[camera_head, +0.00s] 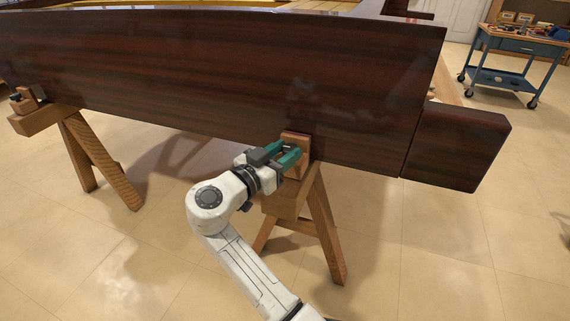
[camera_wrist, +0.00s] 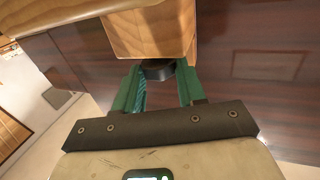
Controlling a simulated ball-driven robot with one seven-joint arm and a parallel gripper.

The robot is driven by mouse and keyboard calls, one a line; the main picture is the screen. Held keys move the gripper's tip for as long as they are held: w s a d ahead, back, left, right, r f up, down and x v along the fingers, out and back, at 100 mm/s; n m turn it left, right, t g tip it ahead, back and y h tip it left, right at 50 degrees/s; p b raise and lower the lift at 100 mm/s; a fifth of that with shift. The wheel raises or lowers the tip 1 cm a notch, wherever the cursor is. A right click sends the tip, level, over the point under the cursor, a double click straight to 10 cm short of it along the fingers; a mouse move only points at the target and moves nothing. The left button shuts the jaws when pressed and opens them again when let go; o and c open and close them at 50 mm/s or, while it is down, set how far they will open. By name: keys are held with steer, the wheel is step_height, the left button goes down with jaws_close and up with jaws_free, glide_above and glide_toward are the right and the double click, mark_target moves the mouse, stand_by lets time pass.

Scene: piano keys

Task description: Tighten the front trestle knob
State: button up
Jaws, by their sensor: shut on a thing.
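The near wooden trestle (camera_head: 284,201) stands under the dark piano case, and its clamp block (camera_head: 297,138) rises against the case side. My gripper (camera_head: 289,154) reaches this block from the left with its green fingers. In the wrist view, the dark round knob (camera_wrist: 157,70) sits on the face of the wooden block (camera_wrist: 150,33). The green fingers of my gripper (camera_wrist: 156,84) lie on either side of the knob and are shut on it. The far part of the knob is hidden by the block.
The dark glossy piano case (camera_head: 215,75) spans the view just behind my gripper, with a dark block (camera_head: 458,146) at its right end. A second trestle (camera_head: 92,158) with its own clamp stands left. A blue tool cart (camera_head: 512,62) is back right. The tiled floor in front is clear.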

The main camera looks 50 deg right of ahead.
stand_by(0.3)
steer(key=o, duration=1.1)
steer(key=shift+a, duration=0.1)
steer(key=a+p, duration=0.2)
steer(key=a, duration=0.8)
steer(key=shift+w+a, duration=0.1)
steer(key=shift+a, duration=0.25)
